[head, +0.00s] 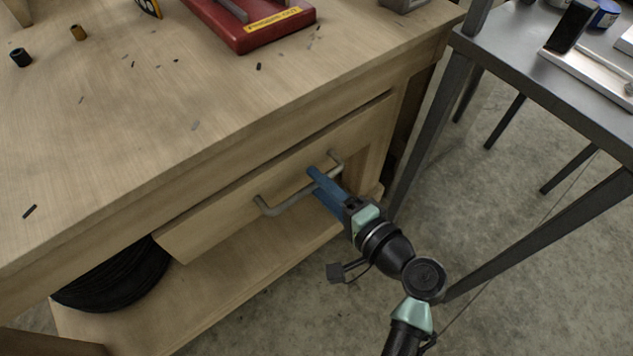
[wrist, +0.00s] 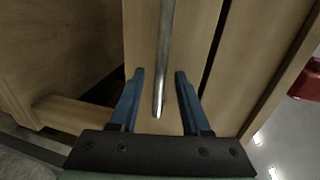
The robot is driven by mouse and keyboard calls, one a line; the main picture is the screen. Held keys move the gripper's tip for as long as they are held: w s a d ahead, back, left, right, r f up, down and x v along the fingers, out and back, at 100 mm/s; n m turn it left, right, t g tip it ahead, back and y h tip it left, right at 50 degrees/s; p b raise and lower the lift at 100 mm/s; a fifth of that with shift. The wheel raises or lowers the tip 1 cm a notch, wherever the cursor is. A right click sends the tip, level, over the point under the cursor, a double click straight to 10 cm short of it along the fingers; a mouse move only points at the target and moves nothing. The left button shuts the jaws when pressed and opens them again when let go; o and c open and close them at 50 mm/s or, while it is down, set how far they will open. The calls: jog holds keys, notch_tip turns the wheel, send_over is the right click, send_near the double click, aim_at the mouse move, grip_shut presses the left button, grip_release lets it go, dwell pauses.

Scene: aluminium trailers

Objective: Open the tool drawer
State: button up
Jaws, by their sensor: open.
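The tool drawer (head: 240,205) is a pale wooden front under the workbench top, with a thin dark gap along its upper edge. I cannot tell whether it is pulled out slightly. Its grey metal bar handle (head: 292,200) runs along the front. My gripper (head: 318,182) is at the handle, its blue fingers open. In the wrist view, the handle (wrist: 166,40) lies between the two spread fingers of my gripper (wrist: 159,74), with visible space on both sides. The fingers hide part of the handle in the head view.
The wooden workbench top (head: 150,110) carries a red tool base (head: 255,25) and small scraps. A lower shelf (head: 215,295) holds a black coil (head: 115,280). A grey metal table (head: 590,85) stands at right, its legs near my arm.

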jog(key=shift+w+a+f, duration=0.15)
jog(key=shift+w+a, duration=0.3)
jog(key=shift+w, duration=0.1)
grip_shut()
dwell(1.1)
